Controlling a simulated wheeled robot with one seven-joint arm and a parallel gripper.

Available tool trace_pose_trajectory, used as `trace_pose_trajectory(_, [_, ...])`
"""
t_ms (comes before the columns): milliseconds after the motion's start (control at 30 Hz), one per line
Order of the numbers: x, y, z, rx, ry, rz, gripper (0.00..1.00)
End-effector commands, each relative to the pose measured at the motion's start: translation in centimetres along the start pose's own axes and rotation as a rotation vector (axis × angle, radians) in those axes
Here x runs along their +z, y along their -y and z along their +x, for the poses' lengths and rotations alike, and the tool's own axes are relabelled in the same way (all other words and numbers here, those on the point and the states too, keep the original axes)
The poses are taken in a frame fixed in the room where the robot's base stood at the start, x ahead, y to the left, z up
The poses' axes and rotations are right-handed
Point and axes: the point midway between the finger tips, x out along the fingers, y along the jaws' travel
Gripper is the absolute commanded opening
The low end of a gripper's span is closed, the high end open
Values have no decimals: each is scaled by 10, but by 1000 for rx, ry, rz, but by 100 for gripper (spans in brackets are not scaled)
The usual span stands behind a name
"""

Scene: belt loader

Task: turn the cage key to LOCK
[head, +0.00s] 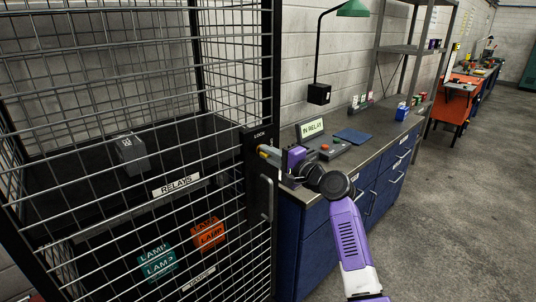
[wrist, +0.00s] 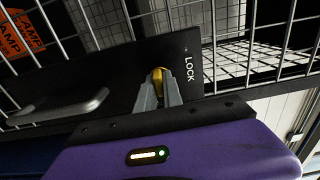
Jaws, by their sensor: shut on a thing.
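The cage key (wrist: 158,77) shows as a small yellow piece between my fingertips in the wrist view. It sits on the cage's black lock plate (wrist: 195,45), with the white word LOCK (wrist: 189,69) just to its right. My gripper (wrist: 158,92) is shut on the key. In the head view my gripper (head: 270,154) meets the lock plate just below the word LOCK (head: 259,135). The fingers hide most of the key, so its exact angle cannot be told. The cage door handle (head: 267,198) is below the lock.
The wire cage holds a grey box (head: 131,153) on a shelf marked RELAYS, with teal (head: 158,263) and orange (head: 208,234) lamp boxes lower down. A workbench (head: 375,152) with a small display (head: 313,128) stands right of the cage. Open floor (head: 440,230) lies at right.

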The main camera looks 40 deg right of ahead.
Motion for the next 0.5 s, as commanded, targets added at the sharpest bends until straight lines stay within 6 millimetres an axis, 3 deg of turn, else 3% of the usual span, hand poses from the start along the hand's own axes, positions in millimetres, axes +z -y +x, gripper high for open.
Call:
trace_pose_trajectory(267, [0, -4, 0, -1, 0, -95, 0])
trace_pose_trajectory(500, [0, -6, 0, -1, 0, -285, 0])
